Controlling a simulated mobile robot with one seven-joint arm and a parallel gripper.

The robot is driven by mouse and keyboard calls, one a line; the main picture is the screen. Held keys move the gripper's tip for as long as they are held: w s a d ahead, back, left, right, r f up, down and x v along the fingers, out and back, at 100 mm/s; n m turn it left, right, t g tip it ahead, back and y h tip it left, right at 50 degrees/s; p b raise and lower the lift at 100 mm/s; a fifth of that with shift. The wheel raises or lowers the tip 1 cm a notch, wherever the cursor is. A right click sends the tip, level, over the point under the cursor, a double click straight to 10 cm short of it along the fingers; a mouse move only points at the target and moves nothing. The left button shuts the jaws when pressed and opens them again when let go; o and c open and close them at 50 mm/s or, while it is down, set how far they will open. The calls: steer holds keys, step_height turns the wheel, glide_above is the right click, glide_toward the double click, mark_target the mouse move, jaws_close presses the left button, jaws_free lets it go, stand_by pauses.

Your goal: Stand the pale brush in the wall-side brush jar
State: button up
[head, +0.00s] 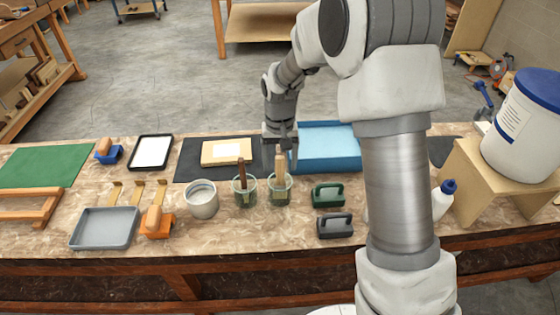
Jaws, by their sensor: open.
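The pale brush (280,163) stands handle up in the right one of two green-tinted clear jars (287,195). A dark-handled brush (241,172) stands in the left jar (238,199). The right jar is the one closer to the grey block wall at the upper right. My gripper (280,148) points down at the top of the pale brush, with its open fingers around or just behind the handle; I cannot tell whether they touch it. The bristles are low in the jar and hard to make out.
A blue tray (325,136) and a dark mat (196,165) lie behind. My arm hides part of the bench at right.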

step_height(320, 180, up, 17)
steer(key=p, duration=0.1)
steer(key=shift+r, duration=0.2)
stand_by(0.8)
steer(key=s+d+r+t, duration=0.1)
steer(key=s+d+t, duration=0.1)
steer(key=s, duration=0.6)
steer(key=s+d+r+t, duration=0.1)
steer(key=s+d+r, duration=0.1)
steer(key=s+d, duration=0.3)
steer(key=s+d+r+t, duration=0.1)
steer(key=s+d+t, duration=0.1)
steer(key=s, duration=1)
steer(key=shift+d+r+t, duration=0.3)
steer(key=shift+d+r, duration=0.1)
steer(key=shift+d, duration=0.3)
